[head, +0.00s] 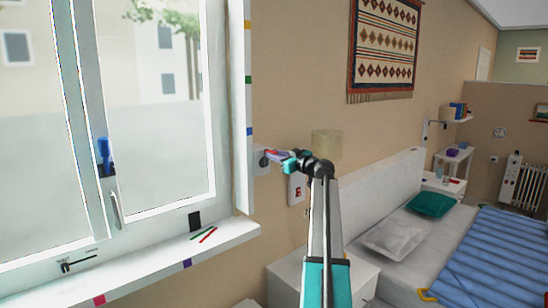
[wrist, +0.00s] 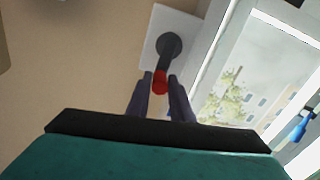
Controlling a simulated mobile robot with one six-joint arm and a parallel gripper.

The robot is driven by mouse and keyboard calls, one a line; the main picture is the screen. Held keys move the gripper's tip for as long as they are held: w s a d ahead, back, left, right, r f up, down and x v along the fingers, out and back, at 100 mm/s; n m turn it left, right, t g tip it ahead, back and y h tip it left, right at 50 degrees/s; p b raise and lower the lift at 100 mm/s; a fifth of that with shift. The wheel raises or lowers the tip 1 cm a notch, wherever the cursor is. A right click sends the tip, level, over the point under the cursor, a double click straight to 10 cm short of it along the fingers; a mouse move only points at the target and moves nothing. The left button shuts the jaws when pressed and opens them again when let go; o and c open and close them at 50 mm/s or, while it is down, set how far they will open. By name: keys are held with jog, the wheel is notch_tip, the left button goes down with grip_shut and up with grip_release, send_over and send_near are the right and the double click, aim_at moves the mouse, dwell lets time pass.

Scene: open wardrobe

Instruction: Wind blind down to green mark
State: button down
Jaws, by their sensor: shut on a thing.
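A crank (wrist: 168,55) with a dark hub and a red knob (wrist: 160,80) sits on a white wall plate (wrist: 150,25), just right of the window. The plate (head: 262,160) also shows in the head view. My gripper (wrist: 160,92) is shut on the crank's red knob, between its two dark fingers; in the head view my gripper (head: 273,155) reaches the plate from the right. I cannot make out the blind's lower edge.
The windowsill (head: 140,262) holds a green and a red stick (head: 204,236) and a small dark block (head: 195,221). A white panel with a red sign (head: 298,188) is below my wrist. A bedside cabinet (head: 340,275) and bed (head: 400,235) stand to the right.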

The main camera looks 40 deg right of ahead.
jog(key=shift+w+d+m+b, duration=0.1)
jog(key=shift+d+m+b, duration=0.05)
jog(key=shift+m+b, duration=0.25)
